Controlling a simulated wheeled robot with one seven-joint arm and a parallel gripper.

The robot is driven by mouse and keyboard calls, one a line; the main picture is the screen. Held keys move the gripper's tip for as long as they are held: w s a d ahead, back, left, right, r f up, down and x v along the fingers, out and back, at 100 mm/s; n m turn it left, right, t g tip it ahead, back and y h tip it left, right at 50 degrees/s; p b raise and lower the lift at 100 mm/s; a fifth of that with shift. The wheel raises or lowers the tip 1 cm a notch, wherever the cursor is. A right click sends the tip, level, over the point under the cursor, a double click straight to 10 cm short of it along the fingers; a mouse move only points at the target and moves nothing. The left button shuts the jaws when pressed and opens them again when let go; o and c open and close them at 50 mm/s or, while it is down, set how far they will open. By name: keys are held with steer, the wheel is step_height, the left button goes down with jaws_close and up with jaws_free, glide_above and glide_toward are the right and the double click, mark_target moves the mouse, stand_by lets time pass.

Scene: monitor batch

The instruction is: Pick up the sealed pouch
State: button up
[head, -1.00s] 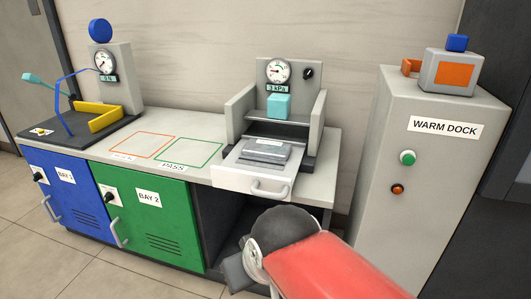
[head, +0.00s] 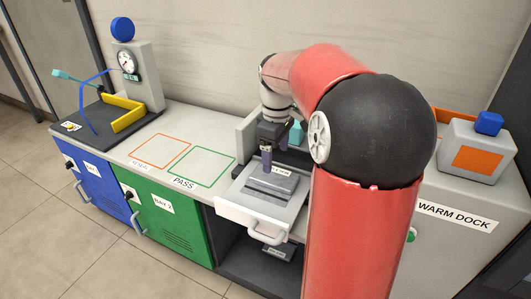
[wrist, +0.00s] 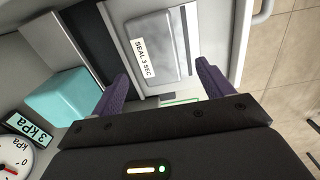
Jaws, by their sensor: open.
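A flat grey pouch (head: 272,185) lies on the pulled-out white tray (head: 240,204) of the press-like machine at the counter's right end. In the wrist view the pouch (wrist: 168,28) lies flat, with a white "SEAL 3 SEC" label beside or on it; I cannot tell which. My gripper (head: 266,158) is over the back part of the tray, pointing down. Its dark purple fingers (wrist: 163,76) are apart, with nothing between them. They appear above the pouch, near one end of it, and not touching it. My arm hides the machine's right side and gauge in the head view.
A teal block (wrist: 62,93) and a gauge (wrist: 14,160) are close to my gripper. Orange (head: 157,150) and green (head: 199,166) outlines mark clear counter to the left. A tray handle (head: 268,236) juts forward. The warm dock (head: 470,235) stands right.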

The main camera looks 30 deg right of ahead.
mark_target(274, 175)
steer(key=shift+w+d+f, duration=0.1)
steer(key=shift+w+d, duration=0.15)
steer(key=shift+d, duration=0.1)
steer(key=f, duration=0.5)
steer(key=f+b, duration=0.1)
steer(key=f, duration=0.1)
steer(key=shift+w+a+f, duration=0.15)
steer(key=shift+w+f, duration=0.15)
steer(key=c, duration=0.8)
steer(key=shift+r, duration=0.1)
